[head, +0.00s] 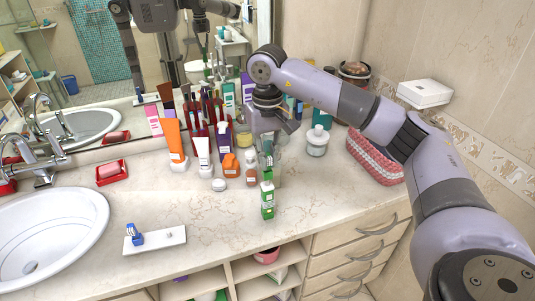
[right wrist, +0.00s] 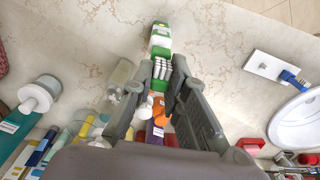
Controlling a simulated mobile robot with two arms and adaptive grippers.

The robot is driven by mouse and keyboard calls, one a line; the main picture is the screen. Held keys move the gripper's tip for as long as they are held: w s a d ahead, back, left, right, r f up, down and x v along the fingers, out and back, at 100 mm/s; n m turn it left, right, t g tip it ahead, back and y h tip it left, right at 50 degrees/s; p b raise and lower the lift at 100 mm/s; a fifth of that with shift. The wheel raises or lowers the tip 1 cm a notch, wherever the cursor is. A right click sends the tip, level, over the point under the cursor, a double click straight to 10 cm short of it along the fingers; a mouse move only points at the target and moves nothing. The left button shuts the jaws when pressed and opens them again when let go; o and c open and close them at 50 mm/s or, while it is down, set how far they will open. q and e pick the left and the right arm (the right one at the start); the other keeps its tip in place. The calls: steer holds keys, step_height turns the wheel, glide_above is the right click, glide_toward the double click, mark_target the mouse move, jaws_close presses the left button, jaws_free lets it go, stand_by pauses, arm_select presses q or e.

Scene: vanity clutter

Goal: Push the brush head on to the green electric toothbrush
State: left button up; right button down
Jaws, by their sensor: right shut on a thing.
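My right gripper (head: 267,148) reaches down over the counter. In the right wrist view (right wrist: 165,80) its fingers are closed about a narrow green and white piece, mostly hidden between them. A green and white upright thing (head: 267,197) shows directly below the fingers, near the counter's front; it also shows beyond the fingertips in the right wrist view (right wrist: 160,42). It may be the green electric toothbrush, but I cannot tell where it parts from the held piece. I cannot make out the brush head clearly. My left gripper is not in view.
A white tray (head: 172,243) with a small blue thing (head: 135,234) lies at front left, beside the sink (head: 45,235). Crowded bottles and tubes, such as an orange tube (head: 174,140), stand behind. A red basket (head: 372,158) is at right. The front counter is mostly clear.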

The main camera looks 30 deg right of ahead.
steer(key=shift+f+b, duration=0.9)
steer(key=shift+f, duration=0.35)
steer(key=c, duration=1.5)
jaws_free()
step_height(320, 180, up, 12)
steer(key=shift+r, duration=0.1)
